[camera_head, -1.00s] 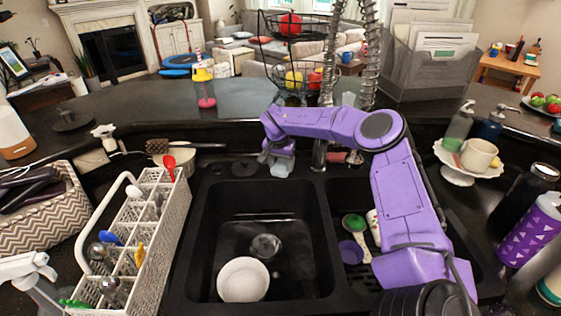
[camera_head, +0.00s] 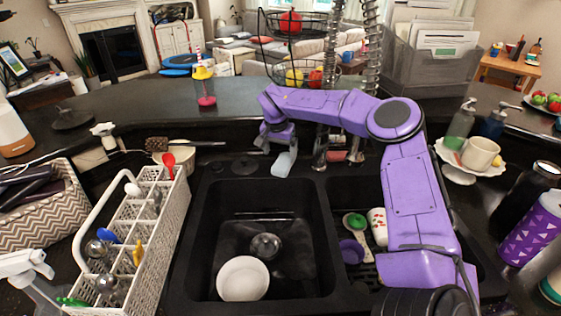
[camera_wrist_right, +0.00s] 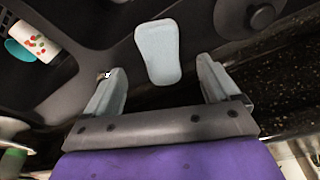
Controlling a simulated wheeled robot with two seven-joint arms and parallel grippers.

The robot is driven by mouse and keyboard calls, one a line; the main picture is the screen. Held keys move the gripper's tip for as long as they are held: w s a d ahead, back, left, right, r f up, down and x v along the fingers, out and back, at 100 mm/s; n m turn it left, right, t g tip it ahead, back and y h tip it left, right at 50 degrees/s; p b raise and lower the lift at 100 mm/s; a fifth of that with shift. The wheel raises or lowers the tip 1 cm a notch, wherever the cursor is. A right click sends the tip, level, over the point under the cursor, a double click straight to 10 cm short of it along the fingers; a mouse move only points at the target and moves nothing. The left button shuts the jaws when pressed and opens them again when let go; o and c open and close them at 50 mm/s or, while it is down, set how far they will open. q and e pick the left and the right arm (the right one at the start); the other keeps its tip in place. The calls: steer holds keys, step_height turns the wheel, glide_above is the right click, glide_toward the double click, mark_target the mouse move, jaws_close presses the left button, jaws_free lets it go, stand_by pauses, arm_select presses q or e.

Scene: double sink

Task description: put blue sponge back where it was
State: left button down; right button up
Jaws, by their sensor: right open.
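The pale blue sponge (camera_head: 285,162) is at the rear rim of the double sink, near the faucet and the divider. It also shows in the right wrist view (camera_wrist_right: 157,48), just ahead of and partly between my right gripper's fingers, with a gap on each side. My right gripper (camera_head: 273,141) is open and empty at the back of the sink. Its two pale fingers stand apart in the wrist view (camera_wrist_right: 160,74). My left gripper is not in view.
The left basin holds a white bowl (camera_head: 243,279) and a strainer (camera_head: 265,246). A floral cup (camera_head: 377,226) and a green-and-white brush (camera_head: 355,224) are in the right basin. A white utensil caddy (camera_head: 148,220) stands left of the sink. A round dark knob (camera_wrist_right: 262,15) is near the sponge.

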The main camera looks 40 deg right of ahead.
steer(key=v, duration=0.6)
steer(key=shift+r, duration=0.15)
steer(key=shift+a, duration=0.15)
